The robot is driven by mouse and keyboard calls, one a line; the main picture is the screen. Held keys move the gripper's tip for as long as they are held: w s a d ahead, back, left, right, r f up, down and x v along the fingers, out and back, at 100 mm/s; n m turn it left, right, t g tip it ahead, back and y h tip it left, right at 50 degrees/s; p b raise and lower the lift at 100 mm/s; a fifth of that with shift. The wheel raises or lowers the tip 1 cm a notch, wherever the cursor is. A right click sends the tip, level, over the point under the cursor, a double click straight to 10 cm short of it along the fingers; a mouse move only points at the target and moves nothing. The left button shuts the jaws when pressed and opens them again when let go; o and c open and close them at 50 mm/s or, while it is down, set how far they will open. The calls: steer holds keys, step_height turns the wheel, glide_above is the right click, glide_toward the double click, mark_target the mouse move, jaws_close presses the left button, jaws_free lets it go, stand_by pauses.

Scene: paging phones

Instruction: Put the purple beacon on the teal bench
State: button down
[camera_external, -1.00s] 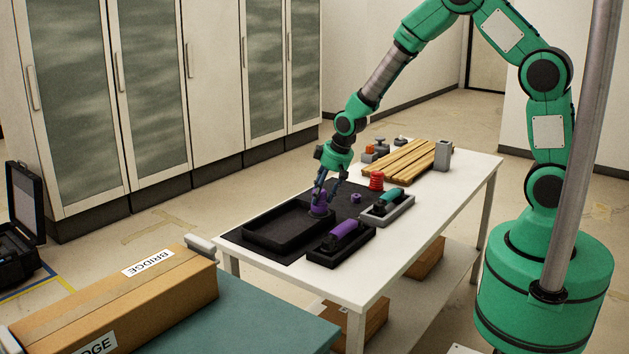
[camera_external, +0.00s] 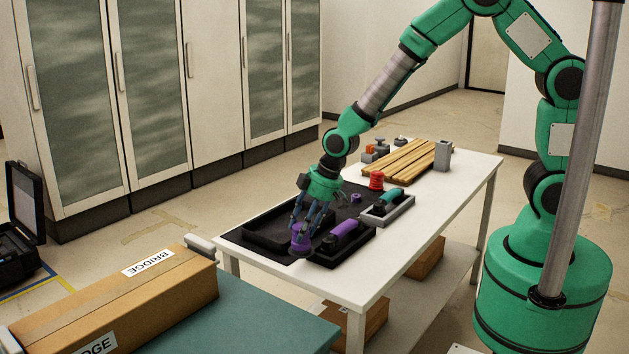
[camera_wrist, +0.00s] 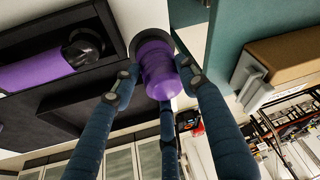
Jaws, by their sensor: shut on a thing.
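The purple beacon (camera_external: 301,240) is a short ribbed cylinder with a dark base. My gripper (camera_external: 303,228) is shut on it, and the beacon is over the front edge of the white table, between the black tray and the purple phone. In the wrist view the beacon (camera_wrist: 158,68) sits between the blue fingers of my gripper (camera_wrist: 160,85), with its dark base away from the camera. The teal bench (camera_external: 235,312) is at the lower left of the white table; it also shows in the wrist view (camera_wrist: 232,30). Whether the beacon touches anything below is hard to tell.
The white table (camera_external: 380,275) holds a black tray (camera_external: 262,240), a purple phone (camera_external: 344,229), a teal phone (camera_external: 391,195) and a red ribbed piece (camera_external: 376,181). A cardboard box (camera_external: 120,300) lies along the left of the bench. The bench's right part is bare.

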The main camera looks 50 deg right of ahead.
steer(key=s+a+n+g+y+b, duration=0.1)
steer(key=s+a+n, duration=0.3)
steer(key=s+a, duration=0.9)
steer(key=shift+a+f, duration=0.25)
steer(key=shift+a, duration=0.35)
steer(key=shift+w, duration=0.1)
steer(key=w+a+f+b, duration=0.1)
steer(key=w+a, duration=0.8)
steer(key=w, duration=0.3)
steer(key=shift+w+a+f+b, duration=0.25)
steer(key=shift+w+a+b, duration=0.05)
steer(key=shift+w+b, duration=0.1)
steer(key=shift+s, duration=0.1)
steer(key=shift+f+b, duration=0.6)
steer(key=shift+f, duration=1.15)
